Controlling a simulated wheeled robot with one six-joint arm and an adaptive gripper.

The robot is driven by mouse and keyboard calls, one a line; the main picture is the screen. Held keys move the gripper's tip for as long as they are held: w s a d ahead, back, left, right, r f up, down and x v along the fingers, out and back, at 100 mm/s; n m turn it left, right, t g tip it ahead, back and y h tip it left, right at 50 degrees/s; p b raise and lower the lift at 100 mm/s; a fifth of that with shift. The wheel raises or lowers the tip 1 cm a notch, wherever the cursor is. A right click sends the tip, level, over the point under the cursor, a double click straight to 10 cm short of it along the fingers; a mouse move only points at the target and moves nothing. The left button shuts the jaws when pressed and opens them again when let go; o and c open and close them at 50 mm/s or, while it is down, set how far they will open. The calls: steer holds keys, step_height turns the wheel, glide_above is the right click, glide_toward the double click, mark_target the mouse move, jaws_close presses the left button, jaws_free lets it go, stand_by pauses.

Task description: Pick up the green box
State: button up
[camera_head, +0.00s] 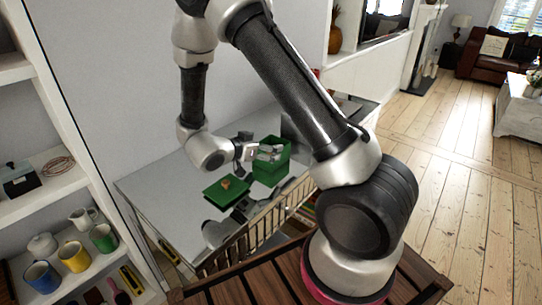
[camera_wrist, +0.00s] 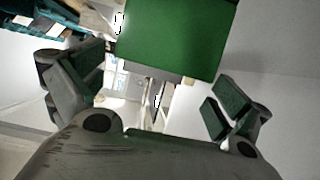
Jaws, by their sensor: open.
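A green box (camera_head: 271,168) stands on the grey-white table at its back right. My gripper (camera_head: 264,153) is beside the box's upper part and overlaps it in the head view; I cannot tell whether they touch. In the wrist view my gripper (camera_wrist: 156,86) has its two fingers wide apart, with nothing held between them. A plain green surface (camera_wrist: 178,38) fills the upper middle of that view, beyond the fingers. I cannot tell for certain whether it is the box.
A flat green thing (camera_head: 222,194) with a small orange-brown item (camera_head: 226,183) on it lies left of the box on the table (camera_head: 160,190). Shelves with mugs (camera_head: 75,256) and jugs stand at left. Bare floorboards (camera_head: 455,200) are clear at right.

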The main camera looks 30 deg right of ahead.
steer(key=x, duration=0.4)
steer(key=c, duration=1)
steer(key=shift+o, duration=0.2)
